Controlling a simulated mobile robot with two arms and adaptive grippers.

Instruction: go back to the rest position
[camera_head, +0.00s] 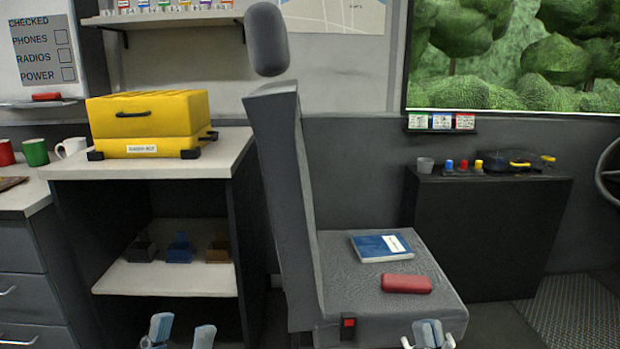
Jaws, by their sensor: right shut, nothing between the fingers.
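My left gripper (182,332) shows at the bottom edge, left of the seat, with its two light-blue fingertips apart and nothing visible between them. My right gripper (430,333) shows at the bottom edge in front of the seat, with its fingertips together and empty. Only the ends of both grippers show; the arms are out of view. The grey seat (345,290) holds a blue book (372,248) and a red case (406,284) lying apart on its cushion.
A yellow case (150,122) stands on the white-topped shelf unit (215,152) at left. Mugs, including a green one (35,152), stand on the far-left counter. A dark console (485,235) with small controls stands at right. Floor shows right of the seat.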

